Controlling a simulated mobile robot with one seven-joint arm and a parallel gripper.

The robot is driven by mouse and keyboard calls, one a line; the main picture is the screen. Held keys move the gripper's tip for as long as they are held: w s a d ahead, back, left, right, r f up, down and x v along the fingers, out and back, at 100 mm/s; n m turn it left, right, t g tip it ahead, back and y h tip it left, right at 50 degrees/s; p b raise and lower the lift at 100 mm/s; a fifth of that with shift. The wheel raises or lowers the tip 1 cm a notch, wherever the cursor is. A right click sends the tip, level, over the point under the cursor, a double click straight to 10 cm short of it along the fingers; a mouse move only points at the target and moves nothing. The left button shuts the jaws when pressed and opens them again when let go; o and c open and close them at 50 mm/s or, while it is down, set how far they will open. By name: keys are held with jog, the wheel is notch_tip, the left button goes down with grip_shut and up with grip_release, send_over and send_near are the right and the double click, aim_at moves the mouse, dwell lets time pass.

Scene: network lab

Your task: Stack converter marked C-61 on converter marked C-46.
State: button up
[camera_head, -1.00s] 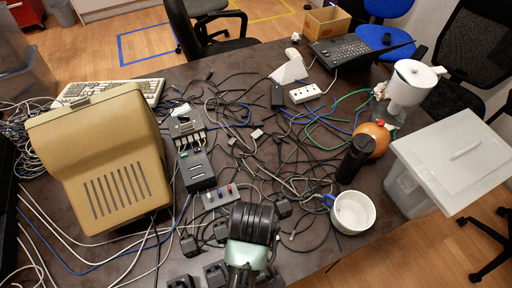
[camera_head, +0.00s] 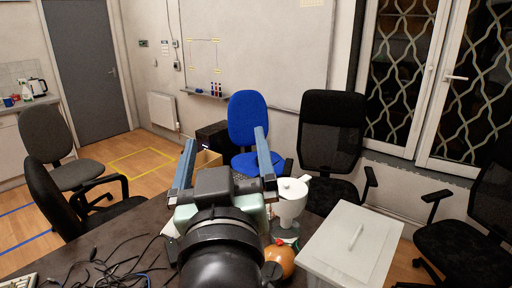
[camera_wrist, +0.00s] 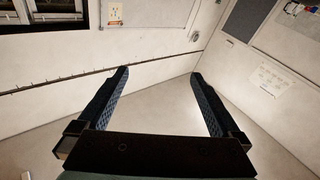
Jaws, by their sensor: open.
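My gripper (camera_head: 225,140) is raised in front of the head camera, open, with its two blue-grey fingers spread and nothing between them. In the wrist view my gripper (camera_wrist: 160,74) is also open and empty, with only pale wall or ceiling surfaces beyond it. I cannot make out the converter marked C-61 or the one marked C-46 in either view now. Most of the table top is below the head view or hidden behind my arm.
The dark table (camera_head: 140,220) shows along the bottom, with black cables (camera_head: 105,265). To the right are a white pitcher-like appliance (camera_head: 291,198), an orange round object (camera_head: 281,258) and a lidded bin (camera_head: 352,245). Chairs, including a blue one (camera_head: 248,122), stand behind.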

jog(key=s+d+r+m+t+h, duration=0.1)
jog(key=s+d+r+t, duration=0.1)
jog(key=s+r, duration=0.3)
jog(key=s+d+r+m+t, duration=0.1)
jog(key=s+r+t, duration=0.4)
jog(key=r, duration=0.7)
jog(key=shift+s+d+r+m+h, duration=0.4)
jog(key=shift+s+d, duration=0.05)
jog(key=shift+d, duration=0.05)
jog(key=shift+f, duration=0.15)
